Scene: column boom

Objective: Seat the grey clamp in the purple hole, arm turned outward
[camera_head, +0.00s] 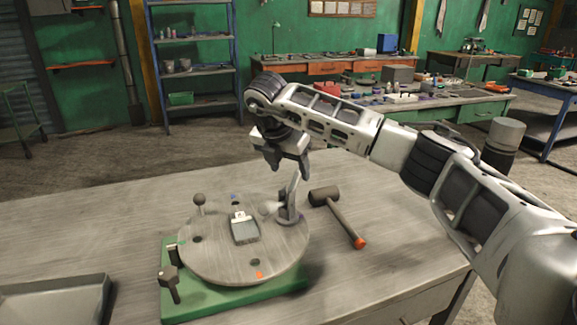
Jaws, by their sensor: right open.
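The grey clamp (288,211) stands upright at the right edge of the round grey plate (210,265), its handle pointing up. A rounded part of it reaches left, inward over the plate. Its foot hides the plate surface under it, so I cannot tell how deep it sits. The purple hole cannot be made out; small blue, green and orange marks show near the plate's rim. My right gripper (289,170) is open, pointing down just above the clamp's handle, with nothing visibly held. My left gripper is not in view.
The plate rests on a green base (190,308). A ball-topped knob (199,201), a black-headed lever (169,277) and a grey block (244,230) are on or beside it. A mallet (338,212) lies to the right. A metal tray (50,305) is at front left.

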